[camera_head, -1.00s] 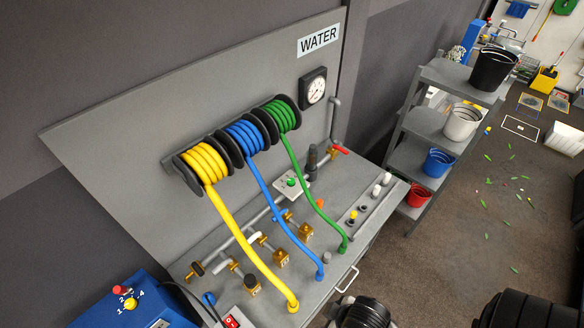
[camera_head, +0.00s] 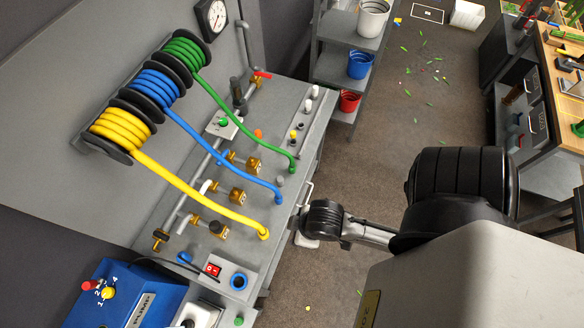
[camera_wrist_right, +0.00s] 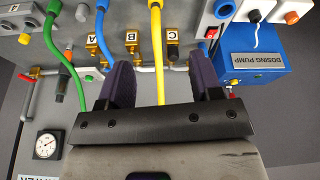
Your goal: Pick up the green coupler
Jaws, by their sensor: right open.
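The green coupler (camera_head: 292,168) is the end fitting of the green hose and stands on the grey bench top near its front edge. In the right wrist view the coupler (camera_wrist_right: 54,8) is at the top left. The green hose (camera_head: 222,102) runs from it up to its reel. My right gripper (camera_wrist_right: 163,78) is open, with two dark fingers apart. The yellow hose shows between the fingers, but I cannot tell its depth. In the head view my right arm comes in from the right, and its fingertips are not clearly visible. My left gripper is in neither view.
The blue hose end (camera_head: 278,198) and yellow hose end (camera_head: 263,232) stand along the same bench edge. Brass valves (camera_head: 237,195) sit behind them. A blue dosing pump (camera_head: 128,292) is at lower left. Shelves with buckets (camera_head: 360,64) stand beyond. The floor before the bench is open.

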